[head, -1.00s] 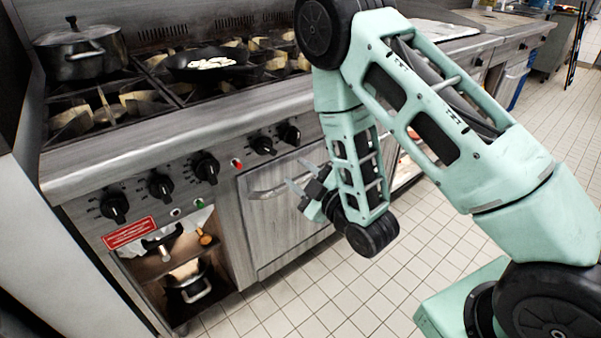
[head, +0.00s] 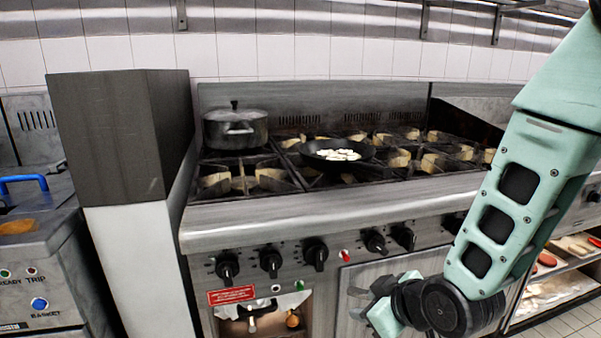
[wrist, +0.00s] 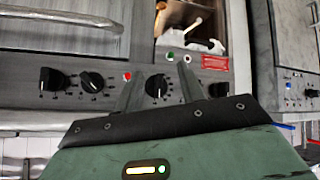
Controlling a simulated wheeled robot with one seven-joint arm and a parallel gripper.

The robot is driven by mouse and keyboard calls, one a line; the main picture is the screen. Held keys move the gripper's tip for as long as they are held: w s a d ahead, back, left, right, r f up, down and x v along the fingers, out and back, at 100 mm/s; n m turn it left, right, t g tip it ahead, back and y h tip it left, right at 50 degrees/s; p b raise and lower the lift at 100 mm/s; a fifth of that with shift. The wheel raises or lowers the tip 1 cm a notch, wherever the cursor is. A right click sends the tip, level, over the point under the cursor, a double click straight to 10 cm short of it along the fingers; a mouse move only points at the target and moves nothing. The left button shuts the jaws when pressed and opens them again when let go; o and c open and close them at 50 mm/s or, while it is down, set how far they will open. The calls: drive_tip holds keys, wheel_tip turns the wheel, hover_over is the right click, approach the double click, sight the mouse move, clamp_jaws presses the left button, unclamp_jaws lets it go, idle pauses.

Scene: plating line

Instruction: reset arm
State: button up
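My arm folds down from the upper right in the head view, in front of the stove (head: 330,212). My gripper (head: 354,302) is low in front of the stove's oven door, pointing left. In the wrist view my gripper (wrist: 158,92) shows two grey fingers standing apart with a gap between them. A black knob of the stove shows through that gap, behind the fingers. Nothing is held between the fingers.
A black pan (head: 338,154) with white pieces and a lidded pot (head: 236,127) stand on the burners. A fryer (head: 40,255) stands left, past a partition (head: 140,240). A shelf with food (head: 560,275) is at the lower right.

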drive_tip(key=s+d+r+m+g+h, duration=0.15)
drive_tip(key=s+r+g, duration=0.25)
drive_tip(key=s, duration=0.7)
drive_tip(key=s+r+n+g+h, duration=0.15)
drive_tip(key=s+r+g, duration=0.25)
drive_tip(key=s, duration=0.6)
wheel_tip(320, 180, up, 14)
drive_tip(key=m+p, duration=0.1)
drive_tip(key=p, duration=1.3)
wheel_tip(320, 180, down, 59)
drive_tip(key=b, duration=5.9)
drive_tip(key=shift+s+h, duration=0.35)
drive_tip(key=shift+h, duration=0.05)
